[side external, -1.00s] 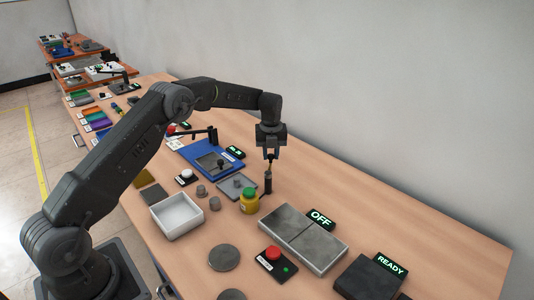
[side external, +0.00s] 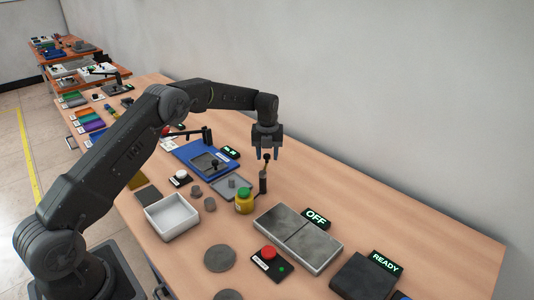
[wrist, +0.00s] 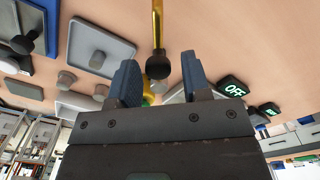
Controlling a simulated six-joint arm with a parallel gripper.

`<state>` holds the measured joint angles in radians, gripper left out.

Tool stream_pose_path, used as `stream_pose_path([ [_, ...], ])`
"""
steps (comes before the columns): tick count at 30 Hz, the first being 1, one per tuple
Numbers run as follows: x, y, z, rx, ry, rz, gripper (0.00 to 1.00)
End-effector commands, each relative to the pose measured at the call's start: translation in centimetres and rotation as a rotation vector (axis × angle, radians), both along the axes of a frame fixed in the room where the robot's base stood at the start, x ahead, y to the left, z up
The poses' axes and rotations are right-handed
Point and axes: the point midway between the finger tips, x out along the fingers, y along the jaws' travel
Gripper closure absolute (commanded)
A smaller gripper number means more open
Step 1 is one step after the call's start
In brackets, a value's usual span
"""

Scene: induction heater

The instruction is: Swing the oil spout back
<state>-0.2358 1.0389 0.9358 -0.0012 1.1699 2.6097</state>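The oil spout (side external: 265,168) is a thin brass rod with a black ball knob on its end. It stands on a dark post beside a yellow container with a green cap (side external: 244,203). In the wrist view the brass rod (wrist: 158,25) comes down from the top and ends in the black knob (wrist: 159,66). My gripper (side external: 267,156) is open, pointing down, with its blue fingers apart on either side of the knob. The fingers do not appear to touch the knob. In the wrist view the container is mostly hidden behind the knob and my gripper (wrist: 160,75).
A grey two-part plate (side external: 298,238) with an OFF display (side external: 315,218) lies to the right. A grey tray (side external: 231,187) and a blue fixture (side external: 205,158) lie to the left. A white bin (side external: 171,216) and a red button (side external: 268,252) are nearer. The wall side of the table is clear.

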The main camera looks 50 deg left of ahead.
Motion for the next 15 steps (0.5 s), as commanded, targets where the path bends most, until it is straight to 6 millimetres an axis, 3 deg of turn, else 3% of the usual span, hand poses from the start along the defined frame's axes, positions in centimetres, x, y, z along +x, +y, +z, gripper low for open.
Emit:
stream_pose_path([
  [10, 0.0, 0.1, 0.2, 0.001, -0.003, 0.002, 0.49],
  [15, 0.1, 0.1, 2.1, 0.003, -0.007, 0.002, 0.49],
])
